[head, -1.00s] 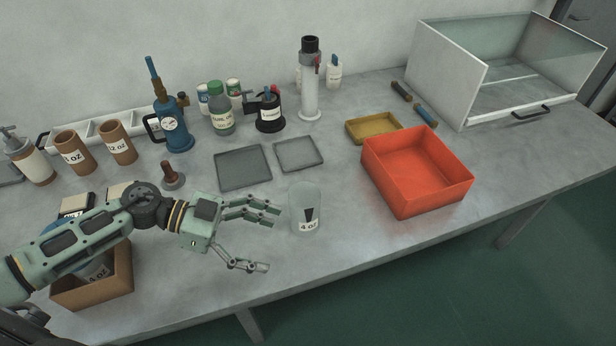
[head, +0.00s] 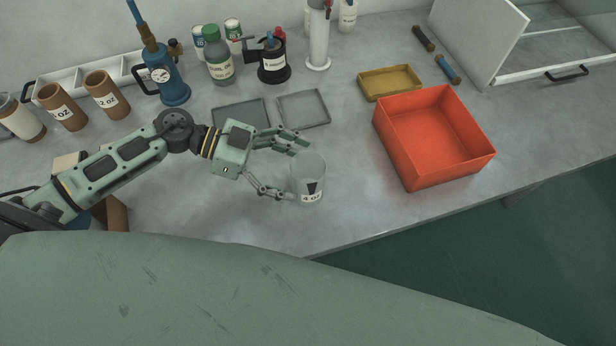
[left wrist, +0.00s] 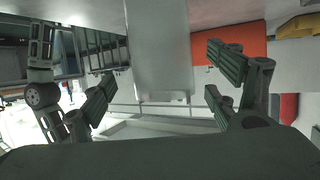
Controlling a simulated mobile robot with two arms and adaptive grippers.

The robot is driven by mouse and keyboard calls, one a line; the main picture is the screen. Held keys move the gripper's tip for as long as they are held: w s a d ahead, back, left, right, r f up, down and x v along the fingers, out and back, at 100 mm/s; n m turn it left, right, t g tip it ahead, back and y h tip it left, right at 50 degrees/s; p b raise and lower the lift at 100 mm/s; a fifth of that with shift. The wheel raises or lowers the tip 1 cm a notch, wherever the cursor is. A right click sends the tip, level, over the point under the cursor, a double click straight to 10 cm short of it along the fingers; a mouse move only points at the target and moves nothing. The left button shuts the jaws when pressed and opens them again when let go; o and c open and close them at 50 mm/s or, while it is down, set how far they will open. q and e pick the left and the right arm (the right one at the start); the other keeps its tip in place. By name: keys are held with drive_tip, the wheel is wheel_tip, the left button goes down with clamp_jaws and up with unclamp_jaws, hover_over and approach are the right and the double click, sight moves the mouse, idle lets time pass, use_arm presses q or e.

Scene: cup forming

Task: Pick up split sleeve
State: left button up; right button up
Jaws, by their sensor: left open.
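The split sleeve looks to be the clear, upright cylinder (head: 308,172) with a "4 oz" label and a dark pointed mark, standing on the grey table (head: 345,215). My left gripper (head: 294,170) is open, with its fingers on either side of the sleeve's left part. In the left wrist view the pale, see-through sleeve (left wrist: 158,50) rises between the spread fingers (left wrist: 158,85), with gaps on both sides. I cannot tell whether any finger touches it in the head view. My right gripper is not in view.
A red-orange bin (head: 432,140) stands to the right of the sleeve, with a yellow tray (head: 390,82) behind it. Two flat grey trays (head: 303,108) lie behind the gripper. Brown cups (head: 62,108) and a blue pump tool (head: 165,80) stand at the back left. The table's front edge is close.

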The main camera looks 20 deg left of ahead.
sight(308, 173)
use_arm(q)
drive_tip(key=x, duration=0.2)
drive_tip(key=shift+w+d+p, duration=0.25)
drive_tip(key=shift+d+p, duration=0.05)
drive_tip(key=shift+p, duration=0.05)
drive_tip(key=shift+d+f, duration=0.25)
drive_tip(key=shift+d, duration=0.2)
drive_tip(key=c, duration=1.1)
drive_tip(key=shift+r, duration=0.1)
drive_tip(key=shift+c, duration=0.2)
